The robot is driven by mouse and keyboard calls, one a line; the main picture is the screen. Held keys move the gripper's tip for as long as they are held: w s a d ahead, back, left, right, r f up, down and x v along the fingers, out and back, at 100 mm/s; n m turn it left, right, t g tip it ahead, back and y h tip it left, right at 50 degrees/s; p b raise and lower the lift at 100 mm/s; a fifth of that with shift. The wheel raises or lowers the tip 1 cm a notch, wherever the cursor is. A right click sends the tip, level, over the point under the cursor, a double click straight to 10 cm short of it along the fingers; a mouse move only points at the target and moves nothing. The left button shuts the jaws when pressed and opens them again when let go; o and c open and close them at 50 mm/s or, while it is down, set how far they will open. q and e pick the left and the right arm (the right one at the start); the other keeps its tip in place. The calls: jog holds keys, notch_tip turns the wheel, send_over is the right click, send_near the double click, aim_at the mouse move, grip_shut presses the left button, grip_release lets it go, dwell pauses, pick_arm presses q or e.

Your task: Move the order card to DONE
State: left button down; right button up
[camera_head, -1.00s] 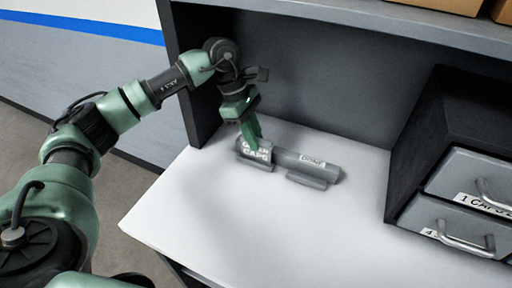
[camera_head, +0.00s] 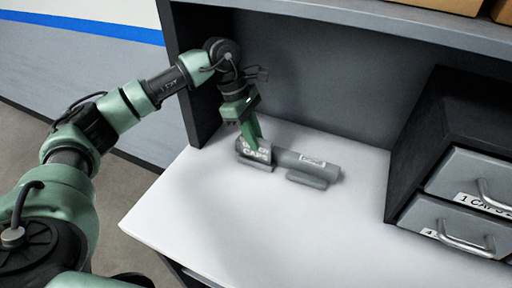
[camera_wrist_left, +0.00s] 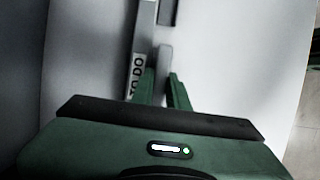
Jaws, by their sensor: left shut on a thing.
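The order card (camera_head: 256,153) is a small grey card with white lettering that includes "CAPS". It stands at the left end of a grey rack (camera_head: 290,158) on the white worktop. The rack's right part bears a white label, apparently "DONE" (camera_head: 312,161). A "TO DO" label (camera_wrist_left: 137,77) shows sideways in the left wrist view. My left gripper (camera_head: 258,143) points down from above, its green fingers shut on the card. My right gripper is in neither view.
A dark drawer unit (camera_head: 455,165) with labelled grey drawers stands at the right of the worktop (camera_head: 240,225). A shelf (camera_head: 370,28) with boxes overhangs the back. A dark side panel stands left of my gripper. The worktop in front of the rack is clear.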

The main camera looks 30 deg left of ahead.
pick_arm(q)
jog(key=shift+r+p, duration=0.35)
jog(key=shift+r, duration=0.4)
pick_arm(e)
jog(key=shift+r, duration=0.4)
pick_arm(q)
jog(key=shift+r+p, duration=0.35)
jog(key=shift+r, duration=0.4)
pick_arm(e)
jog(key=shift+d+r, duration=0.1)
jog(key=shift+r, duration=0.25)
